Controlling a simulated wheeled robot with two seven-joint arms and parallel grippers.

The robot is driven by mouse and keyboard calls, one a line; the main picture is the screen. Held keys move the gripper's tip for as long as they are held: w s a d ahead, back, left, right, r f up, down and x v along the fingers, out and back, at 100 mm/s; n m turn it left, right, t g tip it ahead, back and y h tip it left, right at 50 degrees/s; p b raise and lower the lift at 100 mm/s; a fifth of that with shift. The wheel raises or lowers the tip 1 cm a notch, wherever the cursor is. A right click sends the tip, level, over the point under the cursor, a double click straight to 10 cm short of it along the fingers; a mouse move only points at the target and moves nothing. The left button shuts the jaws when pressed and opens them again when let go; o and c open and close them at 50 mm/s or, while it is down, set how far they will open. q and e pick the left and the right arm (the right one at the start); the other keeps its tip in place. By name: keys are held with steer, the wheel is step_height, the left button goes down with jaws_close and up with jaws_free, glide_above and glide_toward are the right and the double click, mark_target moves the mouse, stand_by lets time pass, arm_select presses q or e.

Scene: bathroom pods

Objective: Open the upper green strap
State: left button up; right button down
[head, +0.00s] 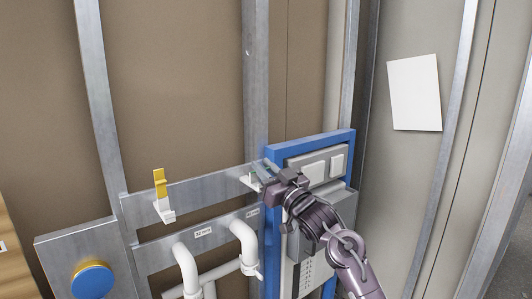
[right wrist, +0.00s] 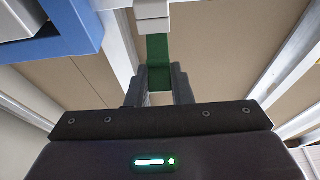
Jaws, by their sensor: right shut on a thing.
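The green strap (right wrist: 157,48) hangs from a white clip (right wrist: 153,14) in the right wrist view, and its free end sits between the two dark fingers. My right gripper (right wrist: 159,82) is shut on this strap. In the head view the right gripper (head: 268,172) is at the metal crossbar, beside the blue frame, and hides most of the strap there. The white clip (head: 250,182) shows just left of the fingers. A yellow strap (head: 159,181) stands upright on another white clip further left on the bar. My left gripper is in neither view.
The blue frame (head: 346,139) with its grey cistern panel stands close to my right gripper. White pipes (head: 243,240) rise below the crossbar. A blue round cap (head: 93,279) is at lower left. A white sheet (head: 414,92) hangs on the right wall.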

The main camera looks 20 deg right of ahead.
steer(key=r+g+p, duration=0.1)
steer(key=p, duration=0.1)
steer(key=r+g+h+p, duration=0.1)
steer(key=shift+w+a+r+g+p, duration=0.1)
steer(key=shift+w+r+g+p, duration=0.05)
steer(key=shift+w+g+p, duration=0.2)
steer(key=shift+w+g, duration=0.2)
steer(key=shift+g, duration=0.05)
steer(key=shift+w+a+r+g+h+p, duration=0.15)
steer(key=shift+w+r+g+h+p, duration=0.2)
steer(key=shift+g, duration=0.55)
steer(key=g, duration=0.1)
steer(key=w+g+h, duration=0.1)
steer(key=shift+a+r+g, duration=0.2)
steer(key=shift+a+g, duration=0.1)
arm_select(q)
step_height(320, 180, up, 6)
arm_select(e)
steer(key=shift+w+a+g+h, duration=0.15)
steer(key=shift+w+g+h, duration=0.25)
steer(key=shift+g, duration=0.45)
steer(key=shift+w+a+g+h, duration=0.1)
steer(key=shift+w+g+h, duration=0.25)
steer(key=shift+g, duration=0.5)
steer(key=shift+w, duration=0.1)
steer(key=c, duration=1.3)
jaws_free()
steer(key=shift+w, duration=0.1)
